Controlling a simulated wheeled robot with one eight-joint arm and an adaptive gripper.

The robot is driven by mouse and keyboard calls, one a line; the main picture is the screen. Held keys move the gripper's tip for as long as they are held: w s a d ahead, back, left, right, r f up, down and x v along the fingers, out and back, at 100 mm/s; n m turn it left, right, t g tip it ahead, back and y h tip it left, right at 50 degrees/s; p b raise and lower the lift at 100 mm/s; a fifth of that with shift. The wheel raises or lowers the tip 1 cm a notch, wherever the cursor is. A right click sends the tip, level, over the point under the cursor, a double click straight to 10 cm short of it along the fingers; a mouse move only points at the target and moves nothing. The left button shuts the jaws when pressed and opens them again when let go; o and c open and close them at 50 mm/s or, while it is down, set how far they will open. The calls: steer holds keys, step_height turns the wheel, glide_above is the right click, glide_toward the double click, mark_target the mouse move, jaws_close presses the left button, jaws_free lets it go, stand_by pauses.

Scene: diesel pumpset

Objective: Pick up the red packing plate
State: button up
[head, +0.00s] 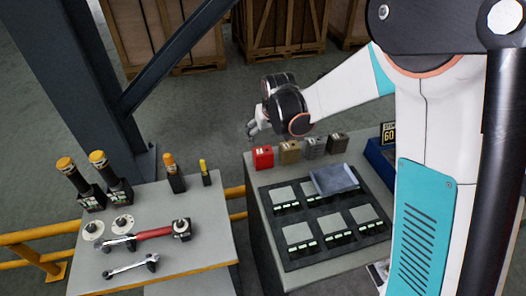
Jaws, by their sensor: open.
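A small red piece (263,157) with pale marks on top stands at the back left edge of the right-hand bench (262,217). It is the only red item in its row, and I take it as the red packing plate. My gripper (251,130) hangs above and slightly left of it in the picture. The gripper is open, its fingers pointing left, with nothing visible between them. It looks apart from the red piece, but I cannot tell the exact distance.
Tan (289,152), grey (314,147) and brown (338,143) pieces continue the row. A dark tray (272,200) with several grey plates lies in front; a metal tray (334,180) rests over part. The left bench (202,247) holds tools. A steel post (65,90) and yellow rail (40,231) stand left.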

steer(key=b, duration=0.1)
glide_above(263, 151)
steer(key=s, duration=0.2)
steer(key=f, duration=0.5)
steer(key=shift+w+d+f, duration=0.15)
steer(key=shift+d+f, duration=0.05)
steer(key=shift+d, duration=0.05)
steer(key=shift+s+b+x, duration=0.1)
steer(key=shift+b+x, duration=0.3)
steer(key=shift+x, duration=0.9)
steer(key=shift+s+b+x, duration=0.15)
steer(key=shift+b+x, duration=0.25)
steer(key=shift+x, duration=0.95)
steer(key=c, duration=1.5)
